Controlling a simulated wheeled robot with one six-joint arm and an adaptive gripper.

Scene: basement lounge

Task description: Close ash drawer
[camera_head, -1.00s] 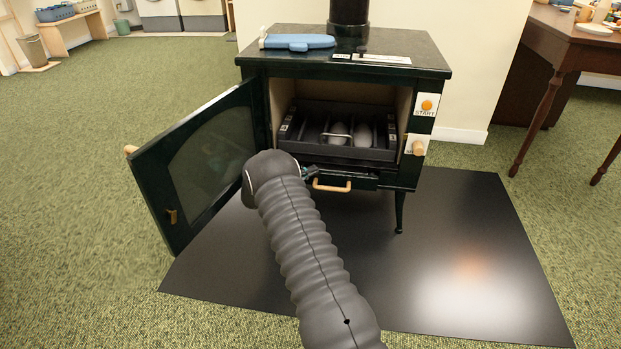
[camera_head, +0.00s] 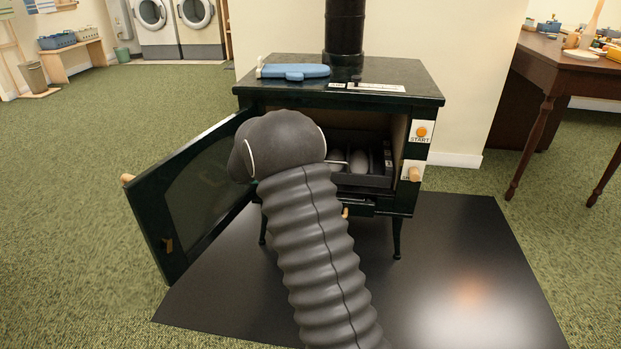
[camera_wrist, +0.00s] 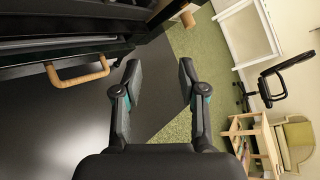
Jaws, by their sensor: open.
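The ash drawer (camera_head: 361,206) is a dark front low on the black stove (camera_head: 410,92), under the firebox opening. My arm hides its left part and most of its wooden handle (camera_head: 345,213). In the wrist view the tan handle (camera_wrist: 78,79) shows whole at the left, on the dark drawer front. I cannot tell how far the drawer stands out. My gripper (camera_wrist: 160,70) is open and empty, to the right of the handle in that view and apart from it. In the head view my arm hides the gripper.
The stove's glazed door (camera_head: 205,190) stands swung open to the left. A dark tray (camera_head: 370,179) holding grey lumps sits in the firebox. A blue tool (camera_head: 297,71) lies on top. A black floor plate (camera_head: 480,265) lies underneath; a wooden table (camera_head: 553,62) stands at right.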

